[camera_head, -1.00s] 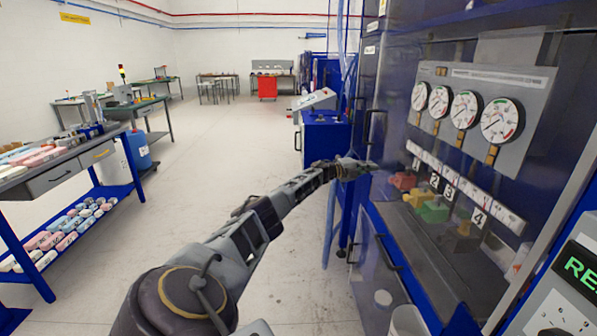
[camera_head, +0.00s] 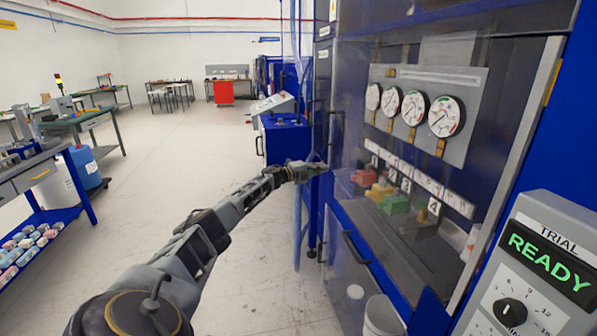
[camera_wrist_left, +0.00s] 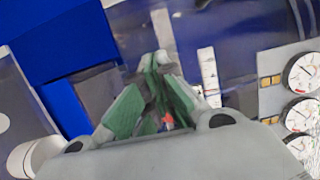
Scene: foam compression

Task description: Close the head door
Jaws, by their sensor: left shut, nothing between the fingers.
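The head door appears to be the clear panel (camera_head: 345,215) across the front of the blue machine. I cannot tell how far it stands open. Behind it are several round gauges (camera_head: 412,107) and a row of coloured blocks (camera_head: 394,204) with numbered tags. My left gripper (camera_head: 322,168) reaches to the machine's left edge, close to the panel; contact is unclear. In the left wrist view its green-padded fingers (camera_wrist_left: 157,62) are together and empty, with the gauges (camera_wrist_left: 302,115) to their right. My right gripper is not in view.
A grey control box with a green READY display (camera_head: 548,262) stands at the right front. A white bin (camera_head: 382,317) is below the machine. A blue cabinet (camera_head: 287,140) stands behind my left gripper. Benches line the left, with open floor (camera_head: 180,150) between.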

